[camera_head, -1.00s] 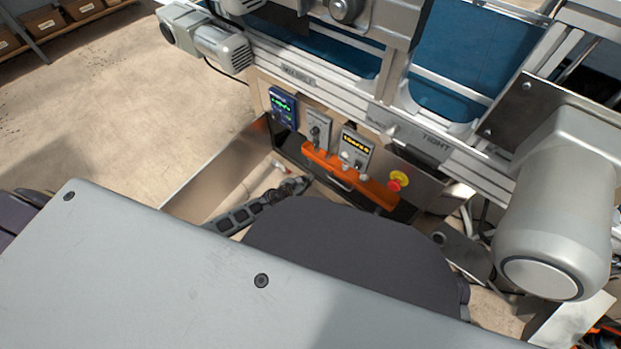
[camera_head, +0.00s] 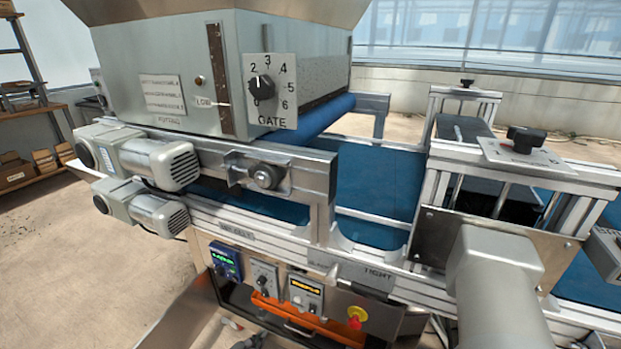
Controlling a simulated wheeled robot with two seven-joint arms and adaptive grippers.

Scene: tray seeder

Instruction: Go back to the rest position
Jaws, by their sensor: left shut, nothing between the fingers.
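The tray seeder stands in front of me, with its hopper (camera_head: 205,75), gate dial (camera_head: 270,92) and blue belt (camera_head: 375,190) in view. My left gripper (camera_head: 250,342) shows only as a small dark piece at the bottom edge, below the control panel. Its fingers are shut and empty, and most of it is cut off by the frame. It is apart from the panel's orange handle (camera_head: 300,319). My right gripper is out of view.
The control panel carries a blue display (camera_head: 225,261), an amber display (camera_head: 305,289) and a red emergency stop button (camera_head: 357,317). Bare floor (camera_head: 100,260) is free at the left, with box shelves (camera_head: 35,165) beyond.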

